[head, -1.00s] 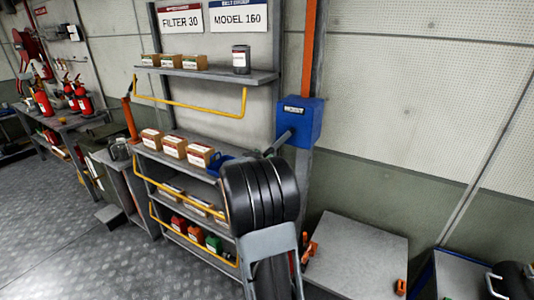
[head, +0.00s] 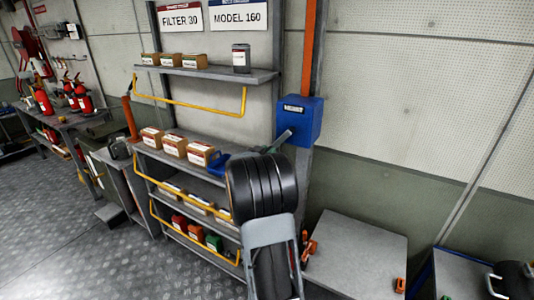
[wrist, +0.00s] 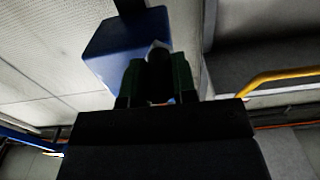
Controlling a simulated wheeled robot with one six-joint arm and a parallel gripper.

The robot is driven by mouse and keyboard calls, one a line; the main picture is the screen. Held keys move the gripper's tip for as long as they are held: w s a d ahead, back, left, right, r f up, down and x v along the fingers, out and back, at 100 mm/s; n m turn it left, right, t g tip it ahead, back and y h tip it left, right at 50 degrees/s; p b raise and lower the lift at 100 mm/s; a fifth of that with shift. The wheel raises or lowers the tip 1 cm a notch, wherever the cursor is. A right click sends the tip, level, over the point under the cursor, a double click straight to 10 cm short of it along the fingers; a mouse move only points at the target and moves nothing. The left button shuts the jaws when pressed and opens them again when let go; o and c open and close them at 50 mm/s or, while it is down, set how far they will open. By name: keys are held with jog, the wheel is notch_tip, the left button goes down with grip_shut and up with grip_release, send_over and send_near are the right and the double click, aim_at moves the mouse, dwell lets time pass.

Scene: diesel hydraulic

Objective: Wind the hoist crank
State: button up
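The hoist is a blue box (head: 299,121) on an upright post, right of the shelves in the head view. A grey crank arm (head: 281,140) slants down and left from it, its lower end hidden behind my black arm link. The blue box (wrist: 127,45) also shows in the wrist view, just beyond my fingers. There my gripper (wrist: 157,76) has its two dark green fingers on either side of the dark crank handle (wrist: 158,72), with no clear gap, and looks shut on it.
A shelf unit (head: 262,76) with boxes and yellow rails (head: 205,107) stands close on the left. A blue bin (head: 214,166) sits near my arm. A grey-topped bench (head: 358,252) is at lower right. The wall right of the hoist is bare.

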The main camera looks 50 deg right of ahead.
grip_shut()
